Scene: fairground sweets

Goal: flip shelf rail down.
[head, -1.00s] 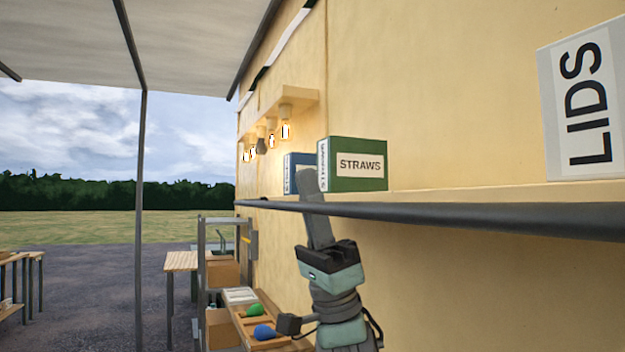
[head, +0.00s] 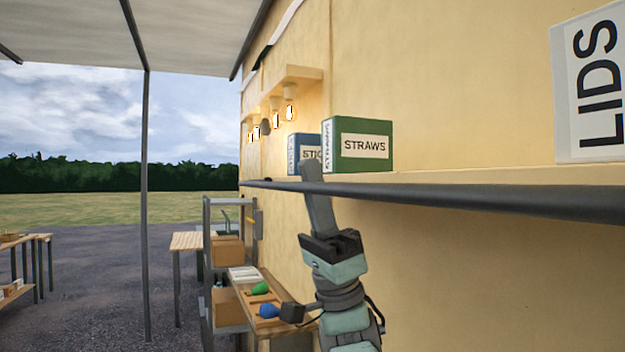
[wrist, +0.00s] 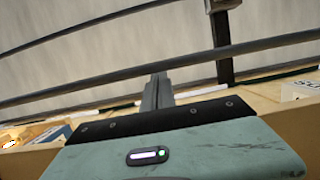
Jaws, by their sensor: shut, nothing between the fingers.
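The shelf rail (head: 450,197) is a long dark bar running along the front edge of the wall shelf in the head view. My gripper (head: 311,165) points upward with its grey fingers together and empty. In the head view the fingers cross in front of the rail, with their tips a little above it. I cannot tell from this view whether they touch it. In the wrist view the fingertips (wrist: 158,78) overlap a dark bar; I cannot tell surely whether that bar is the rail.
A green STRAWS box (head: 362,148), a blue box (head: 305,152) and a white LIDS box (head: 590,90) stand on the shelf. Lit bulbs (head: 290,110) hang beyond. A lower bench (head: 270,290) holds a green and a blue item.

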